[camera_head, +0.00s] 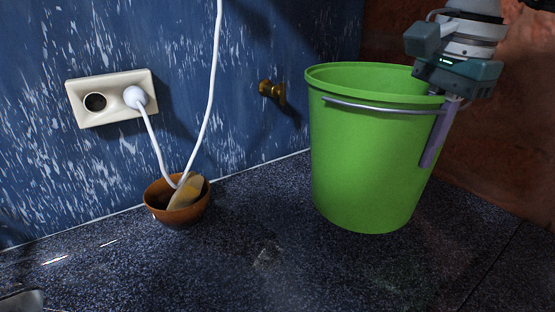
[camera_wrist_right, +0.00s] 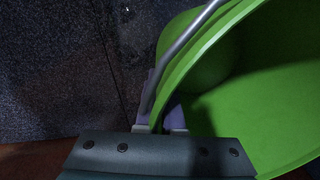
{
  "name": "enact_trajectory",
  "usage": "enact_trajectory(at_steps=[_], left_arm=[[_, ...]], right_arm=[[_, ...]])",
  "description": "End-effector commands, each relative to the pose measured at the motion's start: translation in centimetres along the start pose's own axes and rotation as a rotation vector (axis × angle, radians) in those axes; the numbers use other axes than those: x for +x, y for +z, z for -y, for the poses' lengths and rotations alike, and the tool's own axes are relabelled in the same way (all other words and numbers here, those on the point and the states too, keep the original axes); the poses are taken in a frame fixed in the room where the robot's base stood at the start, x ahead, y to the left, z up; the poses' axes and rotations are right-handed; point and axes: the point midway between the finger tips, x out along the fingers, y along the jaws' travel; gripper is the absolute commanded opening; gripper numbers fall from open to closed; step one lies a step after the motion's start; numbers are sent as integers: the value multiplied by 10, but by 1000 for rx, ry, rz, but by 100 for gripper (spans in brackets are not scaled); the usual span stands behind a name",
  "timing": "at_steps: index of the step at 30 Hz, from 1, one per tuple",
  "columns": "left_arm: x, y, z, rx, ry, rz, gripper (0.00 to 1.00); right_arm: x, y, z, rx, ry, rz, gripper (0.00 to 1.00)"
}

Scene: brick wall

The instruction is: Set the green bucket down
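The green bucket (camera_head: 365,165) is upright at the right of the head view, with its bottom at or just above the dark speckled counter (camera_head: 270,255). I cannot tell if it touches. Its thin metal handle (camera_head: 385,107) lies against the near side below the rim. My right gripper (camera_head: 436,135) comes from above at the bucket's right side and is shut on its wall at the rim. In the right wrist view the bucket (camera_wrist_right: 245,85) lies between my fingers (camera_wrist_right: 162,108), one outside and one inside. My left gripper is out of view.
A brown bowl (camera_head: 158,203) with a yellowish item inside stands left of the bucket. A white cable (camera_head: 213,80) hangs down to it, and a plug sits in the wall socket (camera_head: 90,85). A brass fitting (camera_head: 275,91) is on the blue wall. The front counter is clear.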

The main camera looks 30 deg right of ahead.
Motion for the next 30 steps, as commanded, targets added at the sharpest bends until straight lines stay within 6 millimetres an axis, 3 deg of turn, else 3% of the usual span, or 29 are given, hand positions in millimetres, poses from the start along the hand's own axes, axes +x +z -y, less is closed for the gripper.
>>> enact_trajectory(at_steps=[13,24,30], left_arm=[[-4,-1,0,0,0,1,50],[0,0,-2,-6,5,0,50],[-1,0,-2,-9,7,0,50]], right_arm=[[51,1,-5,0,-2,1,0],[58,0,-5,-1,-6,-1,0],[57,0,-6,-1,-2,0,25]])
